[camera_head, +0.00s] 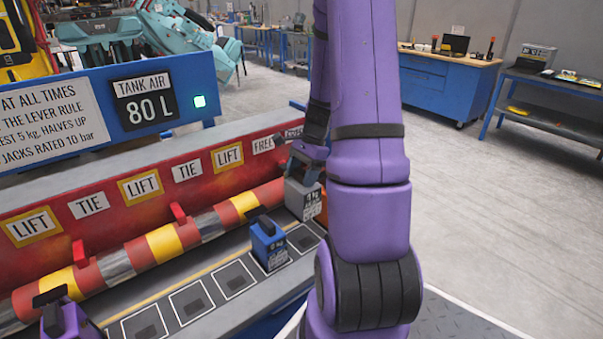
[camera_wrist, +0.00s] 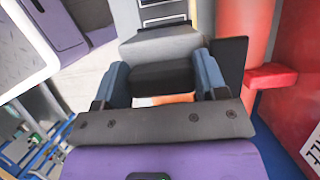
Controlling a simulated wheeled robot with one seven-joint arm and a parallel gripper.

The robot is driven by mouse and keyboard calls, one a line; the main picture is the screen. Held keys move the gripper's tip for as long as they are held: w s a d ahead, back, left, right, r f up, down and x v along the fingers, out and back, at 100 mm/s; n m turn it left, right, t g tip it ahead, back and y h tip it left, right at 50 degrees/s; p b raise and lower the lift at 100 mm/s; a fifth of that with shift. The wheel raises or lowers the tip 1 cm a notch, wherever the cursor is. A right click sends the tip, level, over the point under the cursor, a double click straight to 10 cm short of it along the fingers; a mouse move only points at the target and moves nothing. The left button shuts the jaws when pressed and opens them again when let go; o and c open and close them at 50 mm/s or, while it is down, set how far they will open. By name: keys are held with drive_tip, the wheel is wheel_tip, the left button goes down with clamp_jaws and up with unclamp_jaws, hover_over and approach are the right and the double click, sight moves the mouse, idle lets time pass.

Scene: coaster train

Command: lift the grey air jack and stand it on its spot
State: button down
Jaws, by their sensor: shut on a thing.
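The grey air jack (camera_head: 301,200) is a block with a white label and a dark handle. My gripper (camera_head: 308,153) is shut on its handle from above. In the wrist view, my gripper's two blue-grey fingers (camera_wrist: 162,80) flank the dark handle, and the grey jack's body (camera_wrist: 160,43) shows beyond it. The jack is close to the right end of the striped bar. I cannot tell whether its base touches the shelf. A row of white-outlined dark spots runs along the shelf; one empty spot (camera_head: 303,239) lies just below the grey jack.
A blue jack (camera_head: 268,246) stands left of that spot. A purple jack (camera_head: 68,322) is at the lower left. An orange thing (camera_head: 322,212) shows partly behind the grey jack. The red, yellow and silver bar (camera_head: 165,242) with red pegs runs behind the spots.

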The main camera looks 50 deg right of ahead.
drive_tip(key=shift+f, duration=5.95)
drive_tip(key=shift+c, duration=0.5)
unclamp_jaws()
drive_tip(key=w+v, duration=0.1)
drive_tip(key=v, duration=0.9)
drive_tip(key=shift+s+r, duration=0.4)
drive_tip(key=shift+s, duration=0.1)
drive_tip(key=shift+d, duration=0.1)
